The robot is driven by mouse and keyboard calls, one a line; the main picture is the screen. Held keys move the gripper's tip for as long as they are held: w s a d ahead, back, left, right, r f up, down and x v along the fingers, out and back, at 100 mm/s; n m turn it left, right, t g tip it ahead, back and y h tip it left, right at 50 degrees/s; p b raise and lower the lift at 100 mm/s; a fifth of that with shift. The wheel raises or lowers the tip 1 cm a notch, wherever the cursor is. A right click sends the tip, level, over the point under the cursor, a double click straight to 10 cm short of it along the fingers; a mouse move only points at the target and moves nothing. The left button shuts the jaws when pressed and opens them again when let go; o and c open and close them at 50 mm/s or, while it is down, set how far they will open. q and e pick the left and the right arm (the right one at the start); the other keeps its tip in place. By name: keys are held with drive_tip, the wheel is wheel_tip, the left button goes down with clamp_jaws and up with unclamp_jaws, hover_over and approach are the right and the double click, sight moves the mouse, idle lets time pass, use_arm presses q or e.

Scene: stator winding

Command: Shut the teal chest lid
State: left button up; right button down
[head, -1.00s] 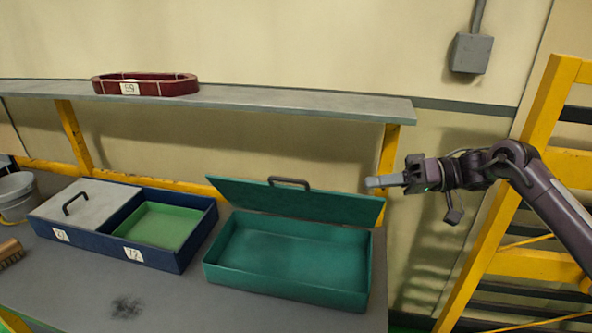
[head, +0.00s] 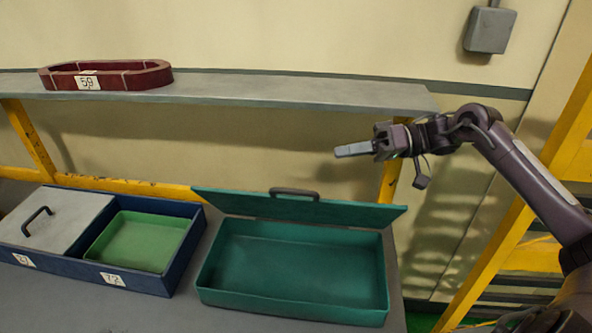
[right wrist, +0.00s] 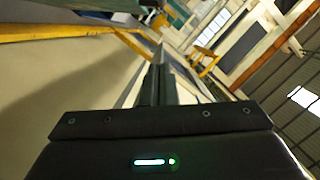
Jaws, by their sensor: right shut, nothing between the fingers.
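The teal chest (head: 290,275) stands open and empty on the grey workbench. Its teal lid (head: 350,212) is raised and leans back at the rear, with a dark handle (head: 294,193) at its top edge. My right gripper (head: 340,152) is shut and empty. It is above and a little right of the lid handle, apart from the lid, its fingers pointing left. In the right wrist view the closed fingers (right wrist: 158,80) show with nothing between them. My left gripper is not in view.
A blue box (head: 180,265) with a grey sliding cover (head: 60,220) and a green tray (head: 135,243) stands left of the chest. A shelf (head: 270,90) behind bears a dark red ring-shaped tray (head: 105,76). A yellow frame (head: 500,245) stands at right.

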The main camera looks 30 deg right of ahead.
drive_tip(key=a+p, duration=0.2)
drive_tip(key=a, duration=0.2)
drive_tip(key=p, duration=0.3)
hover_over(303, 199)
drive_tip(key=w+d, duration=0.1)
drive_tip(key=w, duration=0.1)
drive_tip(key=shift+d+f, duration=0.1)
drive_tip(key=shift+f, duration=0.8)
drive_tip(key=shift+s+a+f+p, duration=0.3)
drive_tip(key=shift+s+f+p, duration=0.1)
drive_tip(key=shift+s+p, duration=0.2)
drive_tip(key=shift+s+a+f+p, duration=0.3)
drive_tip(key=shift+s+f+p, duration=0.05)
drive_tip(key=shift+f, duration=0.3)
drive_tip(key=shift+f, duration=0.1)
